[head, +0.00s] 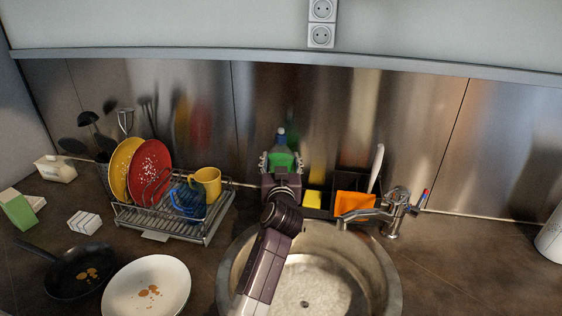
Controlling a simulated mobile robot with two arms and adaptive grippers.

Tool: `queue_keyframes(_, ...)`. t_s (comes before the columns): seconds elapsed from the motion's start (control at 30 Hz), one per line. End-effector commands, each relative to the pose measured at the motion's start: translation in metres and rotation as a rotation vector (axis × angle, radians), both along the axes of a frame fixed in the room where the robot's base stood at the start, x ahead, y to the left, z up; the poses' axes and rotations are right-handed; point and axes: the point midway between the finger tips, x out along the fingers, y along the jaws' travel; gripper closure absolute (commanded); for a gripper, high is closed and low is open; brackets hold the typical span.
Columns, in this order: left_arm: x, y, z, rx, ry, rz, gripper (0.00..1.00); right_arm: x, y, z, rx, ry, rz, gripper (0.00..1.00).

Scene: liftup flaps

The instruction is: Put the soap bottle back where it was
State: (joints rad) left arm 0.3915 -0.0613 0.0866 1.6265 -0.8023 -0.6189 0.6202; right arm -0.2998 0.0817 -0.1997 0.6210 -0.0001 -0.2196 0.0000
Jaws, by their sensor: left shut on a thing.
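The soap bottle (283,157) holds green liquid and has a blue cap. It stands upright behind the sink, close to the metal backsplash. My left gripper (281,163) is shut on the bottle, with one finger on each side of it. My gripper and wrist hide the bottle's lower part, so I cannot tell whether its base touches the counter or the caddy. A dark sink caddy (346,184) is just to the right of the bottle. My right gripper is not in view.
The sink (372,262) lies below my arm, with the tap (392,212) at its right. The caddy holds a yellow sponge (312,199), an orange cloth (353,205) and a white-handled brush (376,167). A dish rack (172,232) stands left. The right counter is mostly clear.

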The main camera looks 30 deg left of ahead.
Motion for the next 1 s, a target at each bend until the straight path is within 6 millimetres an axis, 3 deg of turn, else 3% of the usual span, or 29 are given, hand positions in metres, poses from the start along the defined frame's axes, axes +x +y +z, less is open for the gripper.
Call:
queue_keyframes(0.43,0.0004,-0.0006,-0.006,0.001,-0.007,-0.002,1.0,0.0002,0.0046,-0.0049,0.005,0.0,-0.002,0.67)
queue_keyframes(0.47,0.0002,-0.0003,-0.0068,0.0,-0.002,-0.001,0.41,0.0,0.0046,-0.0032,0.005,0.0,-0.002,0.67)
queue_keyframes(0.5,0.0001,-0.0003,-0.0065,0.0,-0.002,-0.001,0.37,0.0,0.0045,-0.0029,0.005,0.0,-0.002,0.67)
queue_keyframes(0.6,0.0001,-0.0003,-0.0066,0.001,-0.002,-0.001,0.26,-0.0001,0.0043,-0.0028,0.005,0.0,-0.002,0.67)
queue_keyframes(1.0,0.0002,-0.0002,-0.003,0.001,-0.002,-0.001,0.26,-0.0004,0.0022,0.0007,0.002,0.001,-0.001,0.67)
